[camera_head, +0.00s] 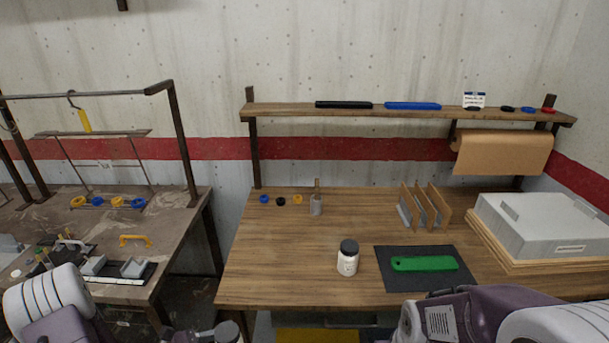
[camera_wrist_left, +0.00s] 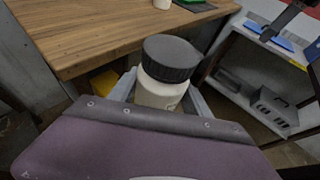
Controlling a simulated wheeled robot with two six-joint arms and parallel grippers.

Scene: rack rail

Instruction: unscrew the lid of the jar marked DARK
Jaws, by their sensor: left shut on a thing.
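My left gripper (camera_head: 212,336) is at the bottom edge of the head view, in front of the wooden table. It is shut on a jar with a dark ribbed lid (camera_head: 229,329). In the left wrist view the held jar (camera_wrist_left: 160,93) has an off-white body, stands about upright, and its lid (camera_wrist_left: 171,57) is on. Its label is mostly hidden. A second white jar (camera_head: 347,264) with a black lid stands on the table; its label is too small to read. I cannot tell which jar is marked DARK. My right gripper is out of view.
The wooden table (camera_head: 290,250) bears a dark mat (camera_head: 400,282) with a green object (camera_head: 424,263), a brush (camera_head: 316,205), an upright divider rack (camera_head: 426,207) and a grey box (camera_head: 545,228). The table's left front is clear. A cluttered workbench (camera_head: 170,215) stands left across a gap.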

